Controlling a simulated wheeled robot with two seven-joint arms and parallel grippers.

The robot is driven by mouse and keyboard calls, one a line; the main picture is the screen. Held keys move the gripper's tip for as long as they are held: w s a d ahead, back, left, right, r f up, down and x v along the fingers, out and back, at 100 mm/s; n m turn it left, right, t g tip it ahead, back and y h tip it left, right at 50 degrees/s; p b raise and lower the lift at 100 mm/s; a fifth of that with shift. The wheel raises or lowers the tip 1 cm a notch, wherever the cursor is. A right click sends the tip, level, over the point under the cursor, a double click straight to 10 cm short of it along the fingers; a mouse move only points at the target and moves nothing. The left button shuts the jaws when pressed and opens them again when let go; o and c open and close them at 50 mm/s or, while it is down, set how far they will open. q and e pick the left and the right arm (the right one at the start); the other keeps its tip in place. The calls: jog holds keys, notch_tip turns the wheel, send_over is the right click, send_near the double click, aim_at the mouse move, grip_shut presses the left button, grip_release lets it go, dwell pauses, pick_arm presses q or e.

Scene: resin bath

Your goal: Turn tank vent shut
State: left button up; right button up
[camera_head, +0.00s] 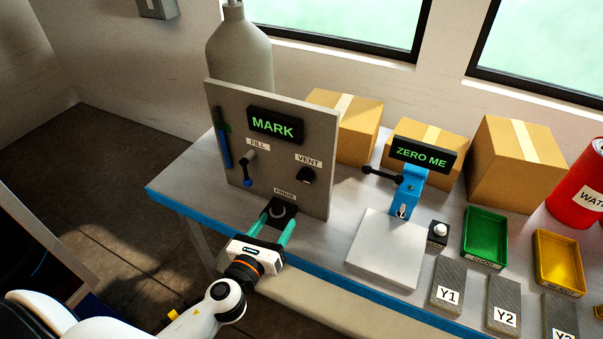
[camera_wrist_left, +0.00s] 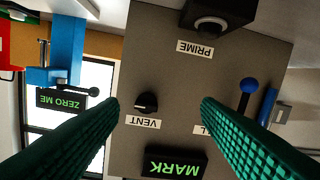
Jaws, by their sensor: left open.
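The grey tank panel (camera_head: 232,165) stands upright on the bench and carries the dark round vent knob (camera_head: 306,174) under a VENT label. In the upside-down left wrist view the vent knob (camera_wrist_left: 147,102) lies between the two fingers in the picture, nearer one tip. My left gripper (camera_head: 280,220) is open, with teal fingers, at the panel's lower part by the black PRIME block (camera_head: 283,212). It also shows in the wrist view (camera_wrist_left: 160,102), empty. I cannot tell how far the tips are from the panel. My right gripper is out of view.
The fill lever (camera_head: 248,170) with a blue ball sticks out left of the vent. The panel display (camera_head: 275,125) reads MARK. Right of the panel stand a blue stand (camera_head: 408,190) with a black lever, a white plate (camera_head: 390,250), trays and cardboard boxes.

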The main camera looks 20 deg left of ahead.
aim_at(303, 181)
pick_arm(q)
jog(key=w+r+m+p, duration=0.1)
jog(key=w, duration=0.3)
jog(key=w+d+r, duration=0.1)
jog(key=w, duration=0.3)
jog(key=w+d+r+m+p, duration=0.1)
jog(key=w, duration=0.3)
jog(key=shift+r+m+t+h+p, duration=0.15)
jog(key=shift+m+t+h+p, duration=0.15)
jog(key=shift+t, duration=0.1)
jog(key=c, duration=1)
